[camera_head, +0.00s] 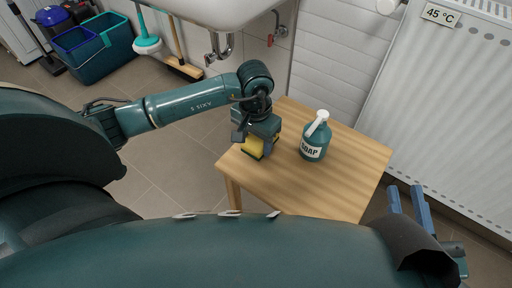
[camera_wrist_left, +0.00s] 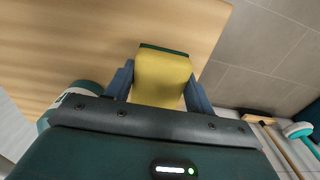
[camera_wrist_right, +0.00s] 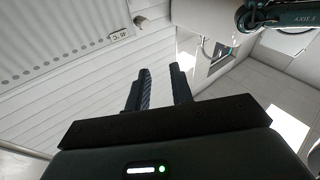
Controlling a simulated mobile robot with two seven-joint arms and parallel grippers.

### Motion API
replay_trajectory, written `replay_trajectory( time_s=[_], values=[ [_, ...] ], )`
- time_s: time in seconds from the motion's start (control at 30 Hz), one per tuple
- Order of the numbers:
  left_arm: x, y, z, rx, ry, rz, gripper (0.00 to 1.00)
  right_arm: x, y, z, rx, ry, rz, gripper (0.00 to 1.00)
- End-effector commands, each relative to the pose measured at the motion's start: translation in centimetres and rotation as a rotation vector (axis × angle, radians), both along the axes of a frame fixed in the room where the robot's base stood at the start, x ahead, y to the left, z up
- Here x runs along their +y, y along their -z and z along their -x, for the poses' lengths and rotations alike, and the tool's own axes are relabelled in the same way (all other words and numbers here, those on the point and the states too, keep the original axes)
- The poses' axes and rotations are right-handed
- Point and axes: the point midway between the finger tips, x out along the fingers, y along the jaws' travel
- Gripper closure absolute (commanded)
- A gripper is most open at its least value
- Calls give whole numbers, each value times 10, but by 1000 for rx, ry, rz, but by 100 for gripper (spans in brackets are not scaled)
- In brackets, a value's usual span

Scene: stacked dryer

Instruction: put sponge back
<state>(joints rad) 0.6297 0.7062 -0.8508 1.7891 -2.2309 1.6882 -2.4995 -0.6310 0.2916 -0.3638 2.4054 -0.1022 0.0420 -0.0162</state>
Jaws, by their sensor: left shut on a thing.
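A yellow sponge with a dark green layer (camera_head: 253,148) is at the left part of the small wooden table (camera_head: 345,182). My left gripper (camera_head: 262,142) is shut on the sponge from above. In the left wrist view the sponge (camera_wrist_left: 162,78) sits between the two blue fingers, with the wooden tabletop (camera_wrist_left: 60,40) behind it. I cannot tell whether the sponge touches the tabletop. My right gripper (camera_wrist_right: 160,90) is empty, with its fingers apart, facing a white wall; its fingers (camera_head: 408,205) also show at the lower right of the head view.
A teal soap bottle (camera_head: 314,138) with a white pump stands on the table just right of the sponge. A sink (camera_head: 222,12) is above and behind. A radiator (camera_head: 440,100) is at right.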

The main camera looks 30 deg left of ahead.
Motion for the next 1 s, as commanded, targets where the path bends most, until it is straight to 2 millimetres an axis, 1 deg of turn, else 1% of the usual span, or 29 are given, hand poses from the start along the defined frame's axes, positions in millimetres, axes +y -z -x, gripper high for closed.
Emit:
replay_trajectory(
  time_s=[0.03,0.13,0.37,0.53,0.57,0.6,0.8,1.0],
  values=[
    [-1,12,1,5,-1,1,64,1,3,0,-2,-4,-7,77],
    [0,25,1,4,0,0,64,1,3,-1,-2,-9,-20,77],
    [0,26,0,1,1,1,64,2,1,-1,2,-11,-24,77],
    [0,31,0,1,1,-1,64,2,6,-1,4,-12,-32,77],
    [0,29,0,1,1,0,44,2,3,-1,5,-12,-32,77],
    [0,29,0,1,1,0,41,2,3,-1,4,-13,-33,77],
    [0,29,1,2,1,0,24,2,-1,0,-2,-13,-35,77],
    [0,28,1,2,1,0,24,2,-1,0,-4,-14,-34,77]
  ],
)
